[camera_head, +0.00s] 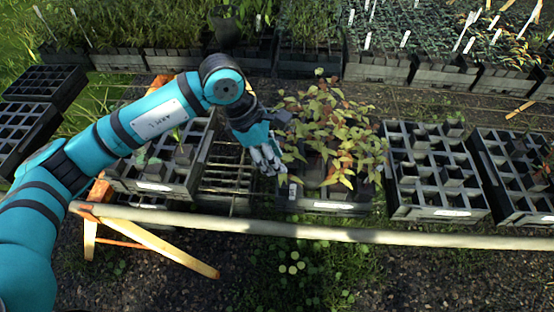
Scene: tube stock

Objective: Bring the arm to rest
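My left arm (150,118) is teal and black. It comes in from the left and reaches over the trays to the middle of the view. My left gripper (268,165) points down just left of a tray of yellow-green and reddish plants (335,135). Its fingers look close together, but the tips are small and I cannot tell whether they are open or shut. I see nothing clearly held in it. My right gripper and arm are not in view.
A black tray (436,212) with mostly empty cells stands right of the plants, with another tray (525,215) beyond it. A grey tray (155,188) lies under my forearm. A pale horizontal pole (400,237) runs along the front. Crowded plant trays (380,70) line the back.

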